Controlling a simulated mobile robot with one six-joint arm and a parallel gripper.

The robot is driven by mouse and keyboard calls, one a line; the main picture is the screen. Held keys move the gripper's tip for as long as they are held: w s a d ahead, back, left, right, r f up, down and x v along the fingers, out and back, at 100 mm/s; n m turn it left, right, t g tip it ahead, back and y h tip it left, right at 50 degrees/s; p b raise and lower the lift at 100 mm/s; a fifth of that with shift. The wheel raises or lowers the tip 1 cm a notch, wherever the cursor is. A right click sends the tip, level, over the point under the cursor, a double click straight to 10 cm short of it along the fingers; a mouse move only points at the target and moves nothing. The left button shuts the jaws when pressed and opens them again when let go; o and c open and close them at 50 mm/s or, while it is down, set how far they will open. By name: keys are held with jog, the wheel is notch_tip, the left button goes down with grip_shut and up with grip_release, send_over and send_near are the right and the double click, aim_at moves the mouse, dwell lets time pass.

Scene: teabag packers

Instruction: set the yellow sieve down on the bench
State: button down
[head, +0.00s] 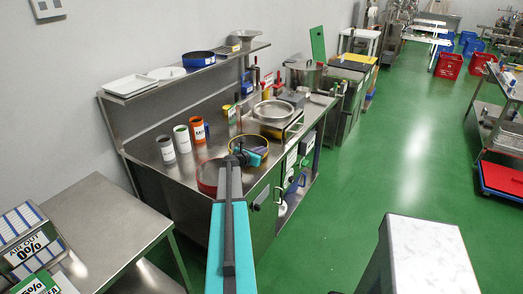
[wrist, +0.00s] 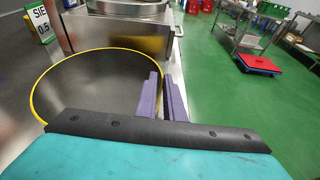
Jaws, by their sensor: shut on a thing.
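The yellow sieve (head: 262,139), a round ring with a yellow rim, is at the front part of the steel bench (head: 222,133). My gripper (head: 259,153) is shut on the near right side of its rim. In the wrist view the sieve (wrist: 95,82) fills the left, with its rim between the purple fingers (wrist: 164,92) of my gripper. It looks about level. I cannot tell whether its underside touches the bench or hangs just above it. My arm hides part of its near side in the head view.
A red sieve (head: 208,176) lies just left of the yellow one. A scale with a steel pan (head: 273,110) stands close behind. A blue sieve (head: 198,59) is on the shelf.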

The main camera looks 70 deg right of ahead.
jog(key=shift+f, duration=0.25)
dwell(0.5)
jog(key=c, duration=1)
grip_release()
jog(key=shift+r, duration=0.1)
notch_tip(320, 180, up, 10)
jog(key=p, duration=0.5)
jog(key=shift+p, duration=0.35)
dwell(0.4)
dwell(0.5)
